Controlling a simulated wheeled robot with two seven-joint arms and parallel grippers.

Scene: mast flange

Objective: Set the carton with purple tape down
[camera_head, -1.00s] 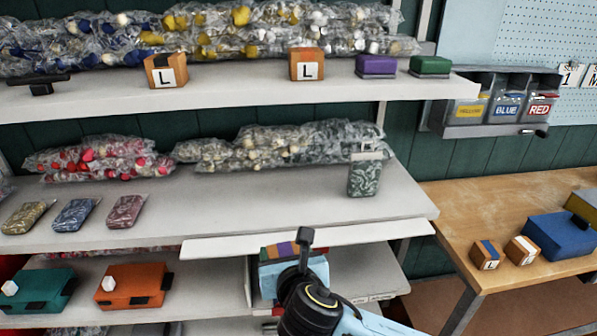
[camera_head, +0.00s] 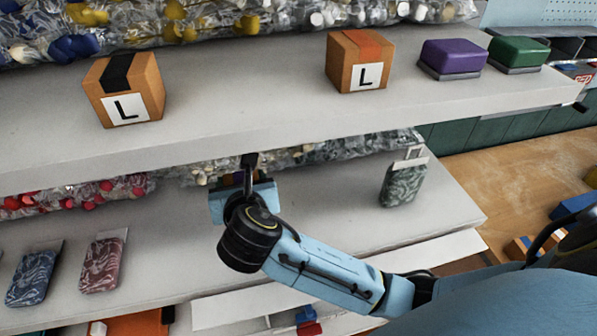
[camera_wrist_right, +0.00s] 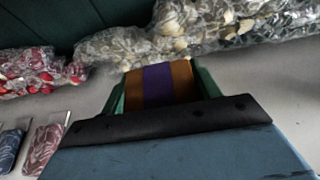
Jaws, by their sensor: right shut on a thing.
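The carton with purple tape (camera_wrist_right: 158,84) is orange-brown with a purple band and sits between the fingers of my right gripper in the right wrist view. In the head view my right gripper (camera_head: 240,182) is over the middle shelf (camera_head: 315,205), below the upper shelf's front edge, and mostly hides the carton. The gripper is shut on the carton. I cannot tell whether the carton touches the shelf. My left gripper is not in view.
The upper shelf (camera_head: 230,120) overhangs close above. On the middle shelf, bagged goods (camera_wrist_right: 220,25) lie behind, a green patterned pouch (camera_head: 403,183) hangs or stands at right, and red (camera_head: 104,262) and blue (camera_head: 35,275) pouches lie at left. Bare shelf lies between.

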